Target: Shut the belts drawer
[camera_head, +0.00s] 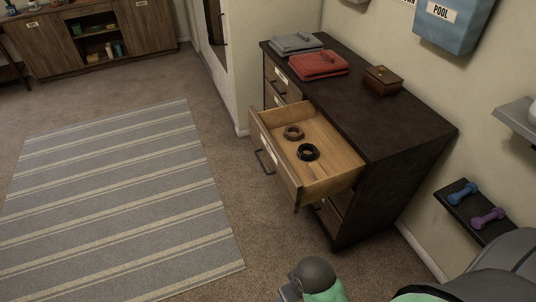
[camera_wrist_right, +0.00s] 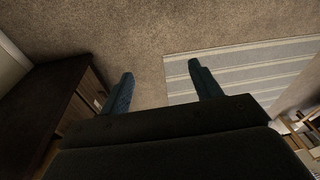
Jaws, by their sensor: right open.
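The belts drawer (camera_head: 335,148) is pulled well out of the dark dresser (camera_head: 400,122) in the head view. A brown coiled belt (camera_head: 293,132) and a black coiled belt (camera_head: 308,152) lie inside it. Its front has a dark bar handle (camera_head: 264,162). In the right wrist view my right gripper (camera_wrist_right: 160,70) is open and empty, its two fingers wide apart over the carpet. The dresser (camera_wrist_right: 48,100) is at the left of that view, apart from the fingers. My left gripper is in neither view.
Grey (camera_head: 296,42) and red (camera_head: 318,65) folded cloths and a wooden box (camera_head: 382,80) sit on the dresser. A striped rug (camera_head: 115,200) lies left of the drawer, with bare carpet between. Dumbbells (camera_head: 488,218) rest on a dark shelf at right.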

